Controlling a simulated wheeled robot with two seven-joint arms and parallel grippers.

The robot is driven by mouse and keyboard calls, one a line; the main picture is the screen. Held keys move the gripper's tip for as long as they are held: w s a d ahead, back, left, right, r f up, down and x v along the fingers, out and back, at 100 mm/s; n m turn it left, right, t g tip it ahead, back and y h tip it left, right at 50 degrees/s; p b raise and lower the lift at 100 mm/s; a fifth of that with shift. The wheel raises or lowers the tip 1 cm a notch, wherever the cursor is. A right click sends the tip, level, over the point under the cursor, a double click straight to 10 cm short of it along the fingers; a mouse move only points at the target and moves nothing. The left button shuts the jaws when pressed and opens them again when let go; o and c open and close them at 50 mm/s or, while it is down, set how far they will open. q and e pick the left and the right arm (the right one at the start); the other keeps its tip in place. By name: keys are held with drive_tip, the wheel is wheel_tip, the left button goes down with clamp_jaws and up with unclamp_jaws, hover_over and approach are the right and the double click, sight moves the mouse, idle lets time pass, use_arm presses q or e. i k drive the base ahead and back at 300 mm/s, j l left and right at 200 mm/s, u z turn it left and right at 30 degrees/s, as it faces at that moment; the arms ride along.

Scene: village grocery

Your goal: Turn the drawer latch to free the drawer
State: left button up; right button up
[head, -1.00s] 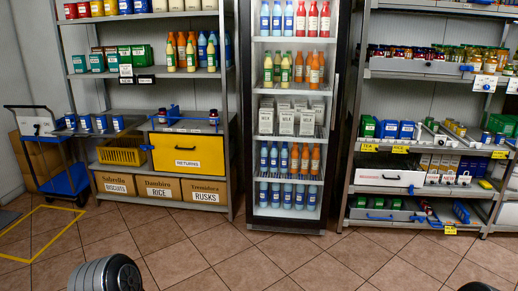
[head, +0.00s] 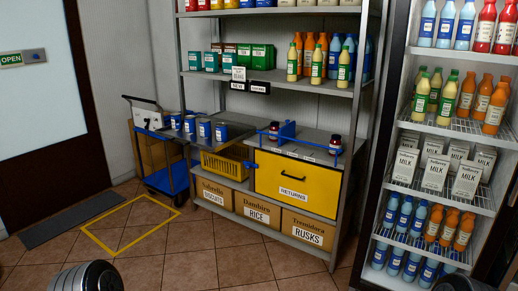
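The yellow drawer (head: 296,186) with a RETURNS label sits in the lower part of the left shelf unit. Its front looks shut, with a dark handle (head: 293,177) near the middle. A small blue piece (head: 249,164) sits at the drawer's left edge; it looks like the latch, but its exact position is too small to tell. Neither gripper is in view. Only dark rounded parts of my own body show at the bottom left and bottom right edges.
Dark-lidded jars and a blue bracket (head: 284,131) stand on the counter above the drawer. A yellow basket (head: 222,164) is left of it, cardboard boxes (head: 258,211) below. A blue cart (head: 168,178) stands left, a fridge (head: 440,130) right.

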sight(249, 166)
drive_tip(key=i+j, duration=0.3)
drive_tip(key=i, duration=0.2)
drive_tip(key=i+j, duration=0.3)
drive_tip(key=i, duration=0.2)
drive_tip(key=i+j, duration=0.3)
drive_tip(key=i, duration=0.15)
drive_tip(key=i+l+u, duration=0.1)
drive_tip(key=i+l, duration=0.5)
drive_tip(key=i+l+u, duration=0.1)
drive_tip(key=i+l, duration=0.45)
drive_tip(key=i+l+u, duration=0.1)
drive_tip(key=i+l, duration=0.45)
drive_tip(key=l, duration=0.2)
